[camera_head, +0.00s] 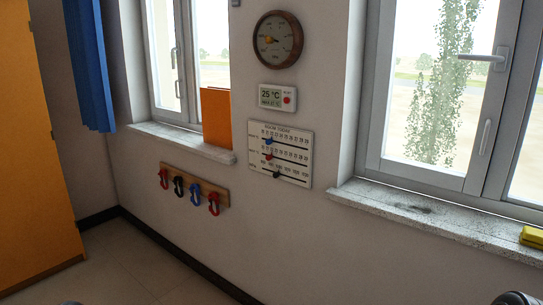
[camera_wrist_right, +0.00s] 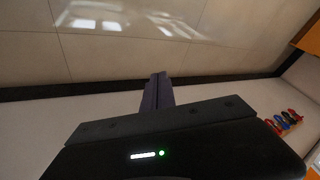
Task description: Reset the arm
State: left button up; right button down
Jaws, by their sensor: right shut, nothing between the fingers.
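My right gripper (camera_wrist_right: 158,77) shows in the right wrist view, its two dark fingers together with nothing between them. It points over the tiled floor, near the dark skirting at the foot of the wall, and touches nothing that I can see. In the head view only small dark pieces of my own body show at the bottom edge. My left gripper is not in view.
A wooden rack (camera_head: 194,185) with several coloured hooks hangs on the wall; it also shows in the right wrist view (camera_wrist_right: 287,124). A slider panel (camera_head: 279,154), thermometer display (camera_head: 277,98) and round dial (camera_head: 278,40) hang above. A stone sill (camera_head: 440,219) juts out at right.

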jog(key=s+a+f+n+g+y, duration=0.1)
jog(key=s+a+f+g+y, duration=0.1)
jog(key=s+a, duration=1.3)
jog(key=s+f+g, duration=0.1)
jog(key=g, duration=0.1)
jog(key=shift+s+a+n+g, duration=0.3)
jog(key=shift+s+a, duration=0.05)
jog(key=shift+a, duration=0.05)
jog(key=shift+f, duration=0.1)
jog(key=shift+d, duration=0.1)
